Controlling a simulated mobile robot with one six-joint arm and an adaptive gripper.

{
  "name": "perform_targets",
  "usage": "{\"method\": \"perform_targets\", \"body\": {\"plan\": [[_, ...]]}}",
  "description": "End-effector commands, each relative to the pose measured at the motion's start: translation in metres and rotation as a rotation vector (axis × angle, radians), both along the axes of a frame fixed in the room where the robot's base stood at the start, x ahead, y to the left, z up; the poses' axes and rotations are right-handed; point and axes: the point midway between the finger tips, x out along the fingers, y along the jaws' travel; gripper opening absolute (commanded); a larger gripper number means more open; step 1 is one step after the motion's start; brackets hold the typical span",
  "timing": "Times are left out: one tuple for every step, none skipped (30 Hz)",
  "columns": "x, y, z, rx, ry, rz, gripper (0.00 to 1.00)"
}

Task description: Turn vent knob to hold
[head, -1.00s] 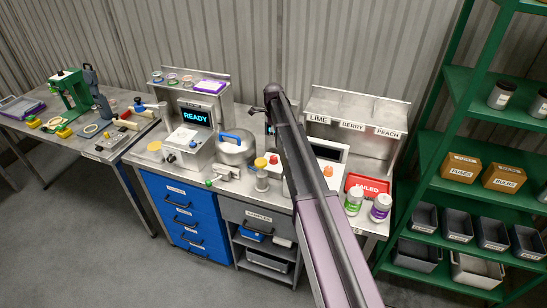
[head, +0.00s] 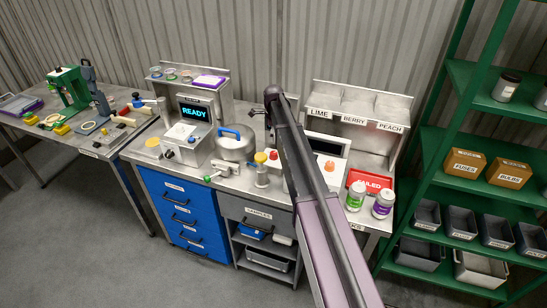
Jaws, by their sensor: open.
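No knob label for vent or hold can be read, so I cannot tell which is the vent knob. A silver pot-like chamber (head: 234,148) with a blue handle stands mid-bench. In front of it is a small metal fitting (head: 222,169) with a green knob (head: 208,179) on its left. My arm crosses the bench from the lower right.
The machine with the READY screen (head: 194,112) stands left of the chamber. At right are a red FAILED tray (head: 357,182), two jars (head: 355,195) and a labelled bin rack (head: 358,105). A green shelf (head: 450,140) borders the right side. My arm hides part of the bench.

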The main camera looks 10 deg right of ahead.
Motion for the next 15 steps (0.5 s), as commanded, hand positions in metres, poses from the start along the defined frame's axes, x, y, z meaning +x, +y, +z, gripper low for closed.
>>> {"method": "perform_targets", "body": {"plan": [[0.0, 0.0, -0.008, 0.0, 0.0, 0.0, 0.84], [0.0, 0.0, -0.01, 0.0, 0.0, 0.0, 0.84], [0.0, 0.0, -0.013, 0.0, 0.0, 0.0, 0.84], [0.0, 0.0, -0.015, 0.0, 0.0, 0.0, 0.84], [0.0, 0.0, -0.018, 0.0, 0.0, 0.0, 0.84], [0.0, 0.0, -0.021, 0.0, 0.0, 0.0, 0.84], [0.0, 0.0, -0.023, 0.0, 0.0, 0.0, 0.84], [0.0, 0.0, -0.025, 0.0, 0.0, 0.0, 0.84], [0.0, 0.0, -0.028, 0.0, 0.0, 0.0, 0.84], [0.0, 0.0, -0.03, 0.0, 0.0, 0.0, 0.84], [0.0, 0.0, -0.032, 0.0, 0.0, 0.0, 0.84], [0.0, 0.0, -0.035, 0.0, 0.0, 0.0, 0.84], [0.0, 0.0, -0.038, 0.0, 0.0, 0.0, 0.84], [0.0, 0.0, -0.04, 0.0, 0.0, 0.0, 0.84], [0.0, 0.0, -0.043, 0.0, 0.0, 0.0, 0.84]]}}
